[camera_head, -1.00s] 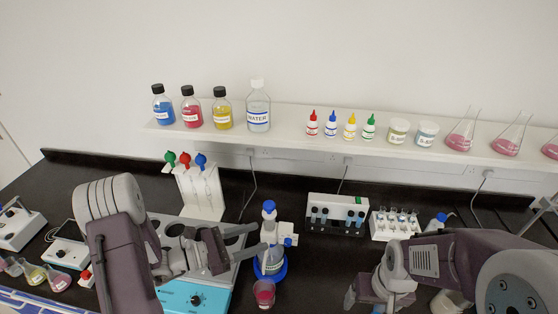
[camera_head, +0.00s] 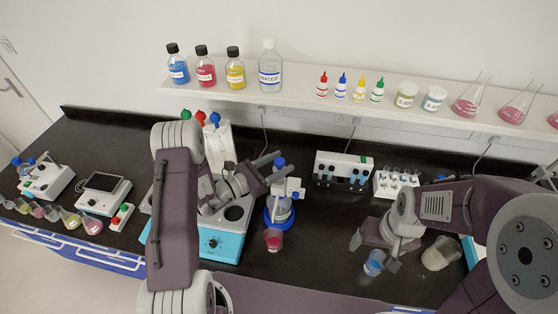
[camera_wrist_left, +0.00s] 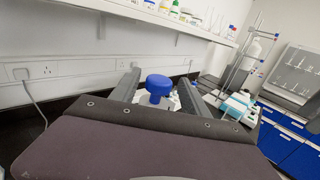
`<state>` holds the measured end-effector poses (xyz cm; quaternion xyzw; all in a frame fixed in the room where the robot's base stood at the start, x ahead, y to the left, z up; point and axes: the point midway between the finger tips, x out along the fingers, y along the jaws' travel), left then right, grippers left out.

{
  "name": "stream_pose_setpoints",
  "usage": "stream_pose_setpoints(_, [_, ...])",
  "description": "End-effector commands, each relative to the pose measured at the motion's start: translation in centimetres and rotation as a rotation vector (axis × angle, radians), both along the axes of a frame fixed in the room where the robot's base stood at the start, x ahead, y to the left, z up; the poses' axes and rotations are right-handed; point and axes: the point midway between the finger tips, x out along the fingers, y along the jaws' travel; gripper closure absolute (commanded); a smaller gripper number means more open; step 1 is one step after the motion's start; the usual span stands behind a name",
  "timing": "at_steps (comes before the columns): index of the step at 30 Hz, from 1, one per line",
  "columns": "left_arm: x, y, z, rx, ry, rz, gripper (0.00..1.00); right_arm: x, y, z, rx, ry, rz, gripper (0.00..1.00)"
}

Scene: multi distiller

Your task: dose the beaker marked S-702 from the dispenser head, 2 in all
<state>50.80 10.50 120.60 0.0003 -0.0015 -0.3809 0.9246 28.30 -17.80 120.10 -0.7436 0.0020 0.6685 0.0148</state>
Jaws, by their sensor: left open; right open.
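The dispenser is a bottle (camera_head: 281,209) on a blue base, with a blue knob (camera_head: 280,162) on its head. A small beaker with red liquid (camera_head: 273,240) stands just in front of it; its marking cannot be read. My left gripper (camera_head: 272,166) is open at the dispenser's head. In the left wrist view the blue knob (camera_wrist_left: 158,88) shows between its two fingers, with no clear contact. My right gripper (camera_head: 374,255) is open low at the right, close to a small beaker with blue liquid (camera_head: 374,264). I cannot read a mark S-702 anywhere.
A teal-fronted device (camera_head: 220,245) stands left of the dispenser, partly behind my left arm. A white rack (camera_head: 343,170) with blue-topped pieces and a vial tray (camera_head: 397,184) stand behind. A white beaker (camera_head: 440,254) is right of my right gripper. Bare black bench (camera_head: 318,225) lies between.

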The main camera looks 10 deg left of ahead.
Motion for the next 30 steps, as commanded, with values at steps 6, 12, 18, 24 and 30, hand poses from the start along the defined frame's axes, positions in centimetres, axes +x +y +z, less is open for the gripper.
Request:
stream_pose_setpoints(6, [-0.01, 0.03, -0.06, 0.0, 0.0, 0.0, 0.66, 0.0, 0.0, -0.07, 0.0, 0.0, 0.0, 0.18])
stream_pose_setpoints(12, [-0.01, 0.05, -0.06, 0.001, 0.001, 0.001, 1.0, 0.0, 0.0, -0.07, 0.0, 0.0, 0.0, 0.18])
stream_pose_setpoints(18, [-0.02, 0.06, -0.06, 0.001, 0.001, 0.001, 1.0, 0.0, 0.0, -0.07, 0.0, 0.0, 0.0, 0.18])
stream_pose_setpoints(24, [-0.03, 0.06, -0.05, 0.001, 0.001, 0.0, 1.0, 0.0, 0.0, -0.06, 0.0, 0.0, 0.0, 0.18])
stream_pose_setpoints(30, [-0.03, 0.06, -0.05, 0.001, 0.001, 0.0, 1.0, 0.0, 0.0, -0.06, 0.0, 0.0, 0.0, 0.18])
